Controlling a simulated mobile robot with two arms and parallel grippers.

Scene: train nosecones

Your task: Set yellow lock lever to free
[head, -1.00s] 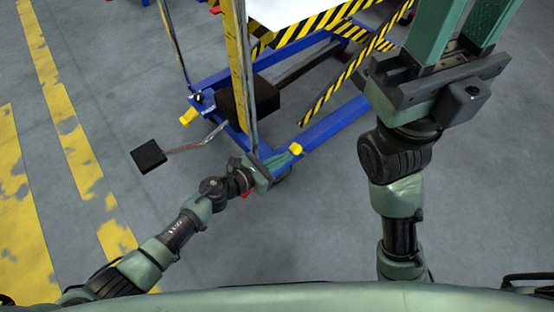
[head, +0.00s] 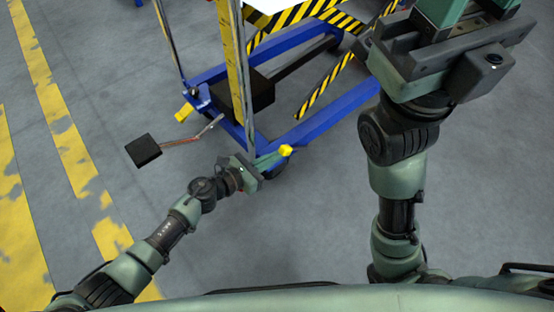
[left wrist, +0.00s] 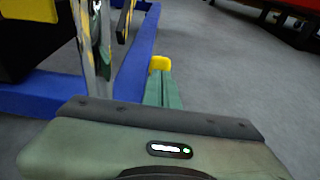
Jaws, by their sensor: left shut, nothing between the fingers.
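A yellow lock lever (head: 285,150) shows low on the near side of a blue wheeled lift cart (head: 330,112). My left gripper (head: 272,159) is shut and empty, its tips at or right beside this lever; I cannot tell if they touch. In the left wrist view the yellow lever (left wrist: 160,63) stands just beyond the tips of the closed green fingers (left wrist: 162,85). A second yellow lever (head: 185,113) shows at the cart's far left corner. My right gripper (head: 467,12) is at the top right, fingers apart and empty, tips cut off by the frame.
A black foot pedal (head: 143,150) sticks out left of the cart on a thin arm. A yellow upright post (head: 234,70) rises close to my left gripper. Black-and-yellow striped bars (head: 320,88) cross the cart. The grey floor is open in front and left.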

